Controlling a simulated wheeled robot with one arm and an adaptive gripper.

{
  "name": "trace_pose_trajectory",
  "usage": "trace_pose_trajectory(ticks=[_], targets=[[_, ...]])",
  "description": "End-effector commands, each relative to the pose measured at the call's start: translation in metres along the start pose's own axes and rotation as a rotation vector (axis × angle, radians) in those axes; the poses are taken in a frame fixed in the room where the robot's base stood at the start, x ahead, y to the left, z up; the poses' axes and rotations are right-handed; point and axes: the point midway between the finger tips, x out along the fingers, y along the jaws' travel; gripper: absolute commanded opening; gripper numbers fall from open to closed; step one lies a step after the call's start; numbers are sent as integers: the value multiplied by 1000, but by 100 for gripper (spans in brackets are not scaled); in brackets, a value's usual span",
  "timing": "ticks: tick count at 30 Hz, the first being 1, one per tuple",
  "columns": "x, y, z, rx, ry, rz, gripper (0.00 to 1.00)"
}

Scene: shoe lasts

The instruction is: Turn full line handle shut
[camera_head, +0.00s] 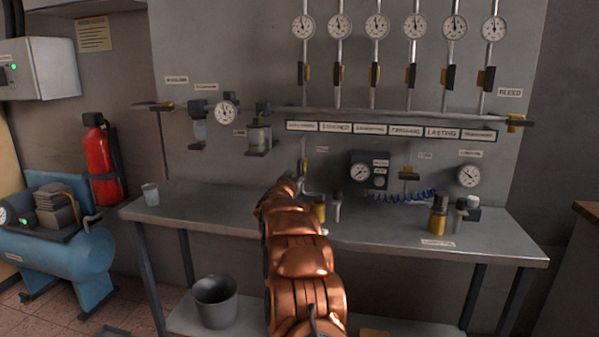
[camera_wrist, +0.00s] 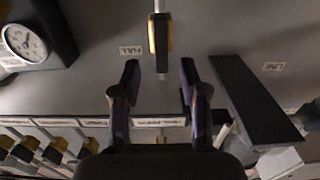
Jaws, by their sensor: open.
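The full line handle (camera_wrist: 153,36) is a narrow black and yellow lever on a thin grey vertical pipe, next to the wall label FULL (camera_wrist: 130,50). The wrist view appears upside down. The lever lies in line with the pipe. In the head view the handle (camera_head: 302,168) shows small, just above the end of my copper-coloured arm. My gripper (camera_wrist: 159,78) is open in the wrist view, its two dark fingers spread on either side of the handle's line. The lever's end shows just beyond the fingertips, and nothing is held. In the head view my arm hides the gripper.
A dark regulator box with a gauge (camera_head: 360,172) is right of the handle. A small shelf with a jar (camera_head: 260,140) is left. A labelled strip (camera_head: 390,130) and horizontal pipe run above. The metal bench (camera_head: 200,205) below has a cup and small bottles.

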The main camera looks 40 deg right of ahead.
Motion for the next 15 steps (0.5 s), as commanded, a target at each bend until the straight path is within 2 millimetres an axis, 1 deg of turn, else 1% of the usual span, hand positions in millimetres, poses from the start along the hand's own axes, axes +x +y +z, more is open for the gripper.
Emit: trace_pose_trajectory(ticks=[8,12,15], targets=[[21,0,-2,1,0,-2,44],[31,-1,1,-1,-4,-1,44],[38,0,-2,1,0,0,44]])
